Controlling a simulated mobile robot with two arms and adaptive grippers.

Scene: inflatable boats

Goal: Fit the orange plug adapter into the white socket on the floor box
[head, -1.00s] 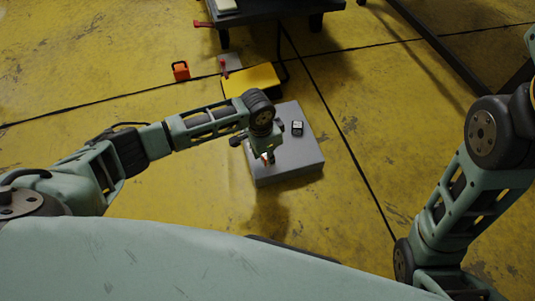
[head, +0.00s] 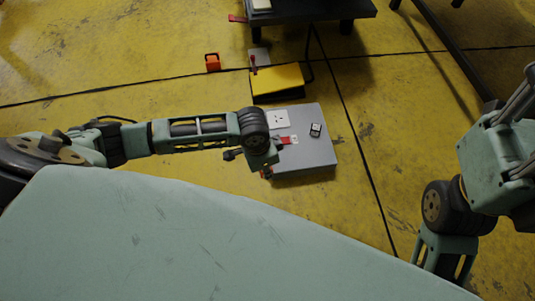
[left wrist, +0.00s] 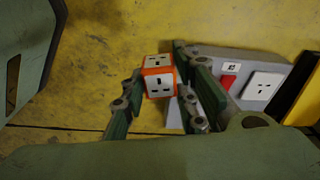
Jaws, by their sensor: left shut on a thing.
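The orange plug adapter (left wrist: 158,82), a cube with white socketed faces and orange edges, is between the fingers of my left gripper (left wrist: 157,92) in the left wrist view. My left gripper (head: 266,170) is shut on it, at the left front edge of the grey floor box (head: 318,157) in the head view. The white socket (head: 278,118) is on the box's far left part, apart from the adapter. It also shows in the left wrist view (left wrist: 263,86), right of the gripper. My right arm is at the right; its gripper is out of view.
A red switch (head: 287,140) sits beside the socket on the box, with a small black-and-white item (head: 316,130) to its right. A yellow box (head: 277,80) stands just behind. An orange object (head: 212,62) and a dark table (head: 310,10) are farther back. Floor at the left is clear.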

